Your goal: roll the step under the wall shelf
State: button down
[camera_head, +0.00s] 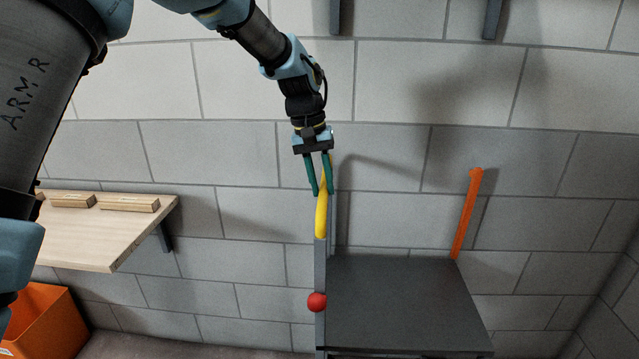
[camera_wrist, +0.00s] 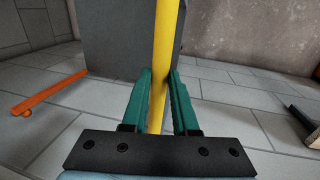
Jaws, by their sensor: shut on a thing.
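The step is a dark grey platform (camera_head: 400,300) in the lower middle of the head view, close to the block wall. A yellow handle (camera_head: 321,218) rises at its left side, with a red ball (camera_head: 317,302) lower on that side. My gripper (camera_head: 318,192) is shut on the yellow handle from above. In the wrist view the yellow handle (camera_wrist: 166,45) runs between the green fingers (camera_wrist: 160,78), with a dark grey panel (camera_wrist: 115,42) behind it. Dark brackets (camera_head: 491,18) show high on the wall at the top edge; any shelf above them is out of view.
An orange bar (camera_head: 467,212) stands at the step's right rear. A wooden shelf or worktop (camera_head: 110,235) with several wooden blocks (camera_head: 128,204) is at left, above an orange bin (camera_head: 45,322). A side wall closes the right. Grey floor shows between bin and step.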

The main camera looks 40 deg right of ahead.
jog(key=c, duration=0.7)
grip_release()
jog(key=shift+s+d, duration=0.2)
jog(key=shift+d, duration=0.05)
jog(key=shift+w+a+r, duration=0.1)
jog(key=shift+w+r, duration=0.05)
jog(key=shift+r, duration=0.15)
jog(key=r+b, duration=0.1)
jog(key=r, duration=0.2)
jog(key=w+a+r, duration=0.1)
jog(key=r, duration=0.2)
jog(key=r+b, duration=0.1)
jog(key=r, duration=0.3)
jog(key=shift+w+a+b, duration=0.15)
jog(key=shift+a+b, duration=0.05)
jog(key=shift+b, duration=0.15)
